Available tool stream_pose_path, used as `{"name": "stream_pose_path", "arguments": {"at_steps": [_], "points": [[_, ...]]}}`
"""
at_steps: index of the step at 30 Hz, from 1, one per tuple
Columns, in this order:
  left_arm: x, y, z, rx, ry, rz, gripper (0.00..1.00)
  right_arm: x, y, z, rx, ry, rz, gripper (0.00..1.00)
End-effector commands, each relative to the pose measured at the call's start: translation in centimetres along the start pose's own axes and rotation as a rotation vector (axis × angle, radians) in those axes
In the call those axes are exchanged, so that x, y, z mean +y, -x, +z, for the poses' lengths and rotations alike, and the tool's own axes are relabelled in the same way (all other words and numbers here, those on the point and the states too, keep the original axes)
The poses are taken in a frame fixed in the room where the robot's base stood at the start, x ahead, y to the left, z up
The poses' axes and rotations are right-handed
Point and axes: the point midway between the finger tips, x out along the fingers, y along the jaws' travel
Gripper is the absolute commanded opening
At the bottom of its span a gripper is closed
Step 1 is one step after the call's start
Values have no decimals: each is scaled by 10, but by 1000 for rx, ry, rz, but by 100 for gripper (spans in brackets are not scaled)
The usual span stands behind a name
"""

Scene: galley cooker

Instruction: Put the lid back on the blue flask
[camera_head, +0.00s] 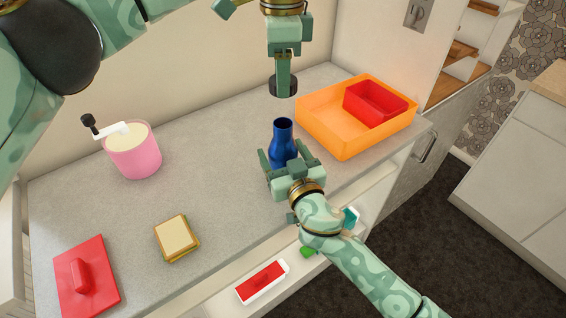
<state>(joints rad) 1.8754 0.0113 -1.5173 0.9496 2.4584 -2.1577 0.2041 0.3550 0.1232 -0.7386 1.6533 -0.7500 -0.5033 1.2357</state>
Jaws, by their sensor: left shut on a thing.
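The blue flask (283,130) stands upright on the grey worktop, its open mouth facing up. My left gripper (283,78) comes down from above, shut on a dark round lid (290,90). The lid is held above and apart from the flask's mouth, roughly in line with it in this view. My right gripper (283,158) is low at the flask, its fingers spread on either side of the body. The palm hides the flask's lower front, and I cannot tell whether the fingers touch it.
An orange tray (345,142) holding a red container (375,103) is right of the flask. A pink pot (135,160), a sandwich (176,238) and a red lidded thing (86,278) are to the left. An open drawer below holds a red-and-white box (262,282). The worktop's middle is clear.

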Motion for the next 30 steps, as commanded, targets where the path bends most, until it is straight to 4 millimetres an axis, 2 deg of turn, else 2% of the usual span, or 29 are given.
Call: {"name": "stream_pose_path", "arguments": {"at_steps": [1,5,6,10,18,30], "points": [[0,0,0,0,0,0,22,0,0,0,0,0,0,56],[0,0,0,0,0,0,22,0,0,0,0,0,0,20],[0,0,0,0,0,0,22,0,0,0,0,0,0,17],[0,-9,0,-1,-1,2,22,0,0,0,0,0,0,17],[1,-46,0,1,0,1,22,0,0,0,0,0,0,17],[1,-49,0,1,0,-2,22,0,0,0,-1,0,0,17]]}}
